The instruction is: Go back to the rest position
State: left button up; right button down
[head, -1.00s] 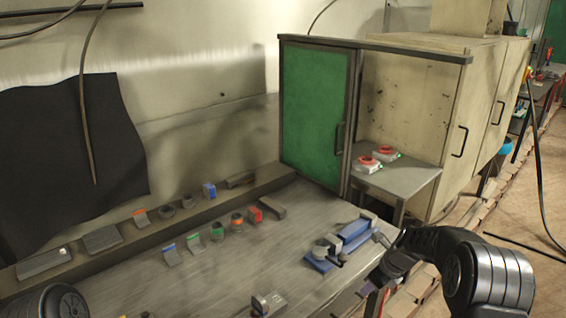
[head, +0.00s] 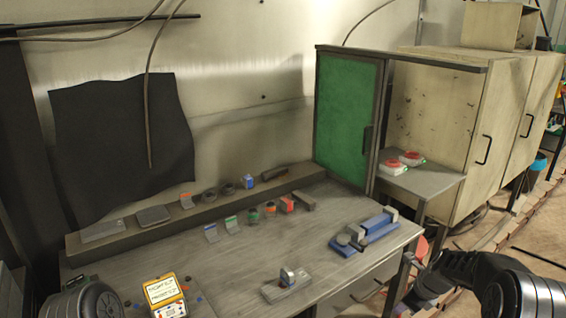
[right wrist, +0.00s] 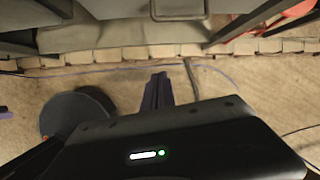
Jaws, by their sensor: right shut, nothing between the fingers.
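My right gripper (head: 412,284) is low at the right, beside the right end of the workbench (head: 225,262), partly dark against the bench's side. In the right wrist view its two fingers (right wrist: 157,90) lie together, shut with nothing between them, above the floor. My left arm shows only as a rounded dark link at the bottom left of the head view; its gripper is out of view.
A blue vise (head: 362,235) stands near the bench's right end, and a small metal block (head: 287,283) lies at its front. Several small parts line the back ledge. A green-doored cabinet (head: 347,125) and a side table (head: 425,184) stand behind.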

jog(key=s+a+f+n, duration=0.5)
jog(key=s+f+n, duration=0.1)
jog(key=f+n, duration=0.25)
jog(key=s+a+f+n, duration=0.5)
jog(key=s+f+n, duration=0.2)
jog(key=n, duration=0.2)
jog(key=s+a+f+n+g, duration=0.1)
jog(key=s+a+n, duration=0.1)
jog(key=s+a, duration=0.3)
jog(key=s+a+f+n+g+y+b, duration=0.1)
jog(key=s+a, duration=0.4)
jog(key=s, duration=0.6)
jog(key=s+a+f+n+g+b, duration=0.1)
jog(key=s+a+f+n, duration=0.2)
jog(key=s, duration=0.5)
jog(key=shift+a+f+n+y, duration=0.25)
jog(key=shift+a+n+y, duration=0.15)
jog(key=shift+a+n, duration=0.6)
jog(key=shift+a, duration=0.15)
